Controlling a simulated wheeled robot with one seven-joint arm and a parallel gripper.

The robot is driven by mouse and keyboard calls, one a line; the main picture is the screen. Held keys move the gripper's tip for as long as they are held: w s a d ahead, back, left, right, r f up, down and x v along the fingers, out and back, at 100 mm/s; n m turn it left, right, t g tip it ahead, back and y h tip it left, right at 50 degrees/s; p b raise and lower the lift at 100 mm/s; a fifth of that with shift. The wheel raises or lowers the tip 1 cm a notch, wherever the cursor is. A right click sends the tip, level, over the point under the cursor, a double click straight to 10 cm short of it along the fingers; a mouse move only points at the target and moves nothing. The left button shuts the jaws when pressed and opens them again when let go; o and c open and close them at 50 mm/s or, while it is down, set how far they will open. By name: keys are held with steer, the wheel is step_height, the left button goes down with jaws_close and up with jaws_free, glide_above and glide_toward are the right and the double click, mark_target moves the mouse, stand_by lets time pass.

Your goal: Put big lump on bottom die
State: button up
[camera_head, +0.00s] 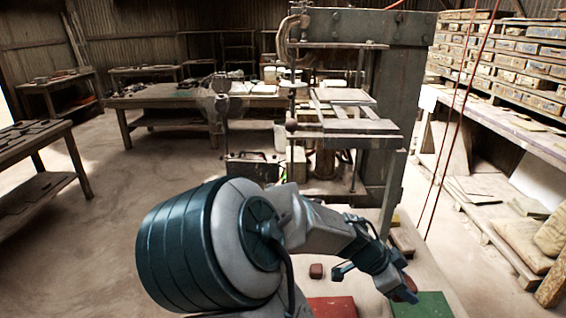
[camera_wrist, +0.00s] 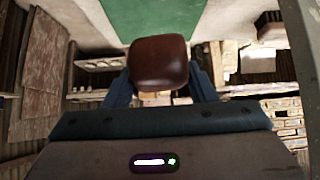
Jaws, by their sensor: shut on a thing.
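A big reddish-brown lump (camera_wrist: 159,62) with rounded edges is held between the two fingers of my gripper in the wrist view. In the head view my gripper (camera_head: 400,286) is low at the right, pointing down, and only a little of the lump shows by the fingertips. A green mat (camera_wrist: 150,18) lies beyond the lump in the wrist view and beneath my gripper in the head view (camera_head: 428,306). The press (camera_head: 400,75) stands behind my arm, apart from the gripper. I cannot clearly make out its bottom die.
A smaller brown lump (camera_head: 316,271) sits left of my gripper, near a red mat (camera_head: 332,307). Red cables (camera_head: 446,140) hang right of the press. A long bench (camera_head: 480,105) with stacked tiles runs along the right. Open floor lies to the left.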

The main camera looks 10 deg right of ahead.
steer(key=w+a+f+n+t+y, duration=0.3)
steer(key=w+a+n+t+y, duration=0.3)
steer(key=w+a+n+t, duration=0.95)
steer(key=shift+w+a+f+n+g+y, duration=1.3)
steer(key=shift+a+f+n+g, duration=1.15)
steer(key=shift+a, duration=1.05)
step_height(320, 180, up, 7)
steer(key=p, duration=0.4)
step_height(320, 180, down, 7)
steer(key=b, duration=0.4)
steer(key=shift+s, duration=0.2)
steer(key=shift+r, duration=0.15)
